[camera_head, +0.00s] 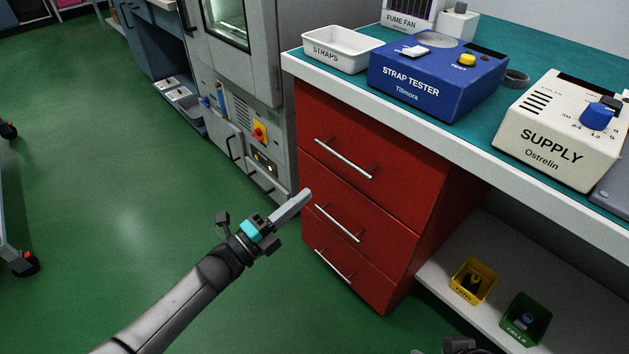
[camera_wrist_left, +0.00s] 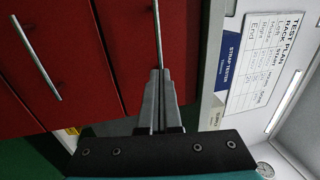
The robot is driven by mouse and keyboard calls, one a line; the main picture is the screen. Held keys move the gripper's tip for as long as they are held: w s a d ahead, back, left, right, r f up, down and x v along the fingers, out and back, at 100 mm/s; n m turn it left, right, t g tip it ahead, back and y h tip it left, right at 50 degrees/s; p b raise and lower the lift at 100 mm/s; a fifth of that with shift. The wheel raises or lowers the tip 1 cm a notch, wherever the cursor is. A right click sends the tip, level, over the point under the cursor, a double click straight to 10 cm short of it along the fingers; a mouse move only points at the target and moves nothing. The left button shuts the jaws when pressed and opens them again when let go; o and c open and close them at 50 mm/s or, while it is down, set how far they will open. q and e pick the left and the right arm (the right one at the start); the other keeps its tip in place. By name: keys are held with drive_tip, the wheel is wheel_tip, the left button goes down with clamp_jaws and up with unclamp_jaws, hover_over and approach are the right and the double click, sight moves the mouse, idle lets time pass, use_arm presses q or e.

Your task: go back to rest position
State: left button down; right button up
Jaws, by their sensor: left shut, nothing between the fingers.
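My left gripper (camera_head: 307,193) reaches in from the lower left in the head view, in front of the red drawer unit (camera_head: 347,128). Its grey fingers are shut together with nothing between them. The fingertips show near the left end of the middle drawer's handle (camera_head: 338,223). In the left wrist view the shut fingers (camera_wrist_left: 160,75) line up with a metal handle (camera_wrist_left: 157,30); whether they touch it I cannot tell. A dark part (camera_head: 460,345) at the bottom edge looks like my right arm's end; its fingers are not visible.
The bench above the drawers holds a white straps tray (camera_head: 340,50), a blue strap tester (camera_head: 435,75) and a supply box (camera_head: 560,130). A lower shelf carries a yellow bin (camera_head: 473,281) and a green bin (camera_head: 525,320). Green floor (camera_head: 120,170) is open on the left.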

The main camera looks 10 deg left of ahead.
use_arm(q)
drive_tip(key=shift+p+v, duration=0.3)
drive_tip(key=shift+v, duration=1.7)
use_arm(e)
drive_tip(key=shift+w+a+f, duration=0.1)
drive_tip(key=shift+f, duration=1.05)
use_arm(q)
drive_tip(key=shift+w, duration=0.1)
